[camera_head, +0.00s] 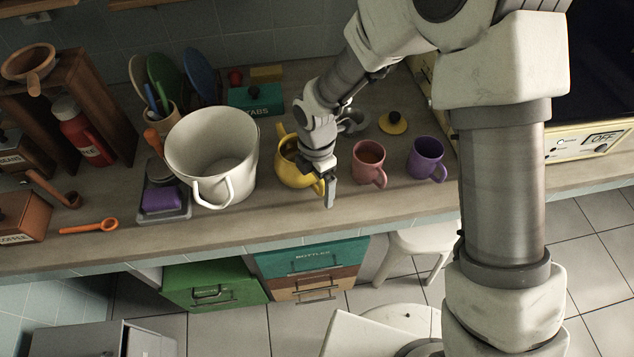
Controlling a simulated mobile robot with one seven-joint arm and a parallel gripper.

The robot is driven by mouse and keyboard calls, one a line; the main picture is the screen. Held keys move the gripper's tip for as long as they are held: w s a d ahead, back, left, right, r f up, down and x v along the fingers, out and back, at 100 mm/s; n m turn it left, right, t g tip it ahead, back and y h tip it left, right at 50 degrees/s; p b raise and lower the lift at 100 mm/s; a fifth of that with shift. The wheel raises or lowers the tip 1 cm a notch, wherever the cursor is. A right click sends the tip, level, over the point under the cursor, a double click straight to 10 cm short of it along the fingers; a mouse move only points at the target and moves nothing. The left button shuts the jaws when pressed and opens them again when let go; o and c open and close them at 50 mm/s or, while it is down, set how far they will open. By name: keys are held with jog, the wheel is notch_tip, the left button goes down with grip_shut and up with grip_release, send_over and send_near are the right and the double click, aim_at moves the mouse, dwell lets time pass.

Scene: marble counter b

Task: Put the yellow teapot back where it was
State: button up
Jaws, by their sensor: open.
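The yellow teapot (288,172) stands upright on the counter, just right of the large white pot. Its spout points up and to the left, and my gripper hides part of its top and right side. A yellow lid with a black knob (393,123) lies apart from it, farther back to the right. My gripper (329,194) is open and points down at the teapot's right front side, by the handle. I cannot tell whether the fingers touch the handle.
A white pot (212,150) stands close on the left. A pink mug (369,164) and a purple mug (426,160) stand on the right. A grey item (353,123) is behind my gripper. The teal box (255,101) is at the back.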

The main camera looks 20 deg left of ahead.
notch_tip(320, 180, up, 12)
jog(key=shift+w+a+r+p, duration=0.1)
jog(key=shift+w+p, duration=0.05)
jog(key=shift+p, duration=0.6)
jog(key=shift+d+r, duration=0.2)
jog(key=d+r+m+t, duration=0.3)
jog(key=d+r+m, duration=1.05)
jog(key=d, duration=0.35)
jog(key=s+d+r+m+t, duration=0.2)
jog(key=s+d+r+m, duration=0.3)
jog(key=s+d+m, duration=0.5)
jog(key=shift+s+d+r+m+t, duration=0.15)
jog(key=shift+d+m+t, duration=0.45)
jog(key=shift+m, duration=1.95)
jog(key=shift+d, duration=0.2)
